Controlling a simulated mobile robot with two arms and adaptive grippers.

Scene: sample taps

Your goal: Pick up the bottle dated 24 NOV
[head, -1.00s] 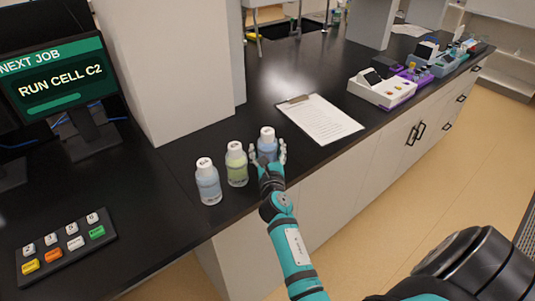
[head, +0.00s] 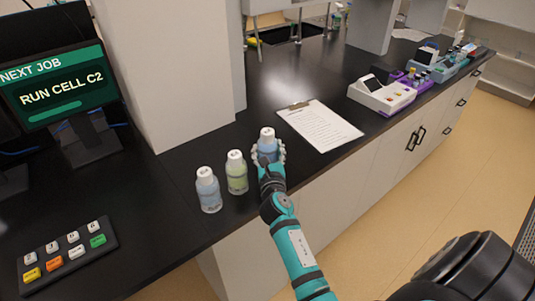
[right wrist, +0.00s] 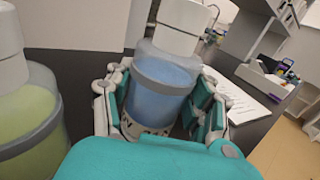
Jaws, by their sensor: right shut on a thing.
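Three white-capped bottles stand in a row on the black bench. The left bottle (head: 208,190) holds pale blue liquid and the middle bottle (head: 237,174) holds yellow-green liquid. The right bottle (head: 267,146) holds blue liquid, and my right gripper (head: 268,156) is shut around it. In the right wrist view the blue bottle (right wrist: 162,88) stands between the teal and white fingers (right wrist: 160,105), with the yellow-green bottle (right wrist: 30,120) close on the left. The dates on the bottles are too small to read. My left gripper is not in view.
A clipboard with paper (head: 318,126) lies just right of the held bottle. A white column (head: 165,70) stands behind the bottles. A button panel (head: 66,252) and a monitor (head: 55,85) are at the left. Several devices (head: 382,93) line the bench at the right.

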